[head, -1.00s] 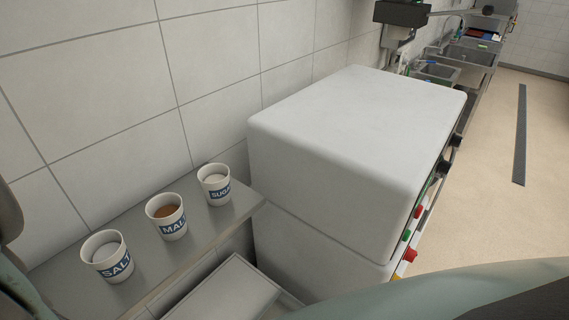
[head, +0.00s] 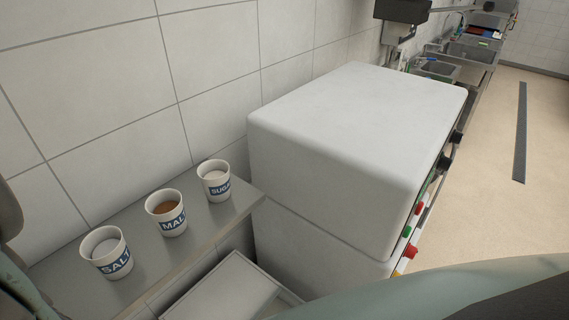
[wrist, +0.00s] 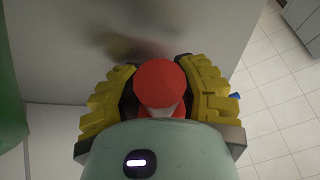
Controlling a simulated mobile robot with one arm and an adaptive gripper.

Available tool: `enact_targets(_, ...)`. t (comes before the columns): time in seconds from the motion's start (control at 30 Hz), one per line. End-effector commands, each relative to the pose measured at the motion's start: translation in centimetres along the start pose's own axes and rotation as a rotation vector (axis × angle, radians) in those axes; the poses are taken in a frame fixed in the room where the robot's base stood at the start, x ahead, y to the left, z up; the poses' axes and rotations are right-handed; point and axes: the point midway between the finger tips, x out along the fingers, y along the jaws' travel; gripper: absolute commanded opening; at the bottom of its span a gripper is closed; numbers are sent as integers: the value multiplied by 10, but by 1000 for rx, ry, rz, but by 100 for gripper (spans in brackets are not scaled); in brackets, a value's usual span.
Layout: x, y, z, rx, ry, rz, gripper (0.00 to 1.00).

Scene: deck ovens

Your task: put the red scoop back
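The red scoop (wrist: 160,84) shows in the wrist view as a round red end with a paler red part below it. It sits between the two yellow ridged fingers of my gripper (wrist: 158,96), which close in on it from both sides. My gripper is shut on it; the rest of the scoop is hidden. Neither shows in the head view. Three white tubs stand upright in a row on a grey shelf (head: 205,232) there: the SALT tub (head: 115,264), the MALT tub (head: 173,225) with brown contents, and the SUGAR tub (head: 220,189).
A large white oven (head: 350,130) stands right of the shelf, with red and green knobs on its front. A pale tray-like surface (head: 222,290) lies below the shelf. Sinks (head: 437,69) line the wall beyond. The floor (head: 490,200) at right is clear.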

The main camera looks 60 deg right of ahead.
Motion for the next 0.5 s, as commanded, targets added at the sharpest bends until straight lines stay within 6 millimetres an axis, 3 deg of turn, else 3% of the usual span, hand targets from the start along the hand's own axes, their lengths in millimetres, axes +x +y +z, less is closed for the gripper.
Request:
enact_targets(0.23,-17,0,-4,2,2,5,34)
enact_targets(0.5,-60,1,-4,1,6,6,34)
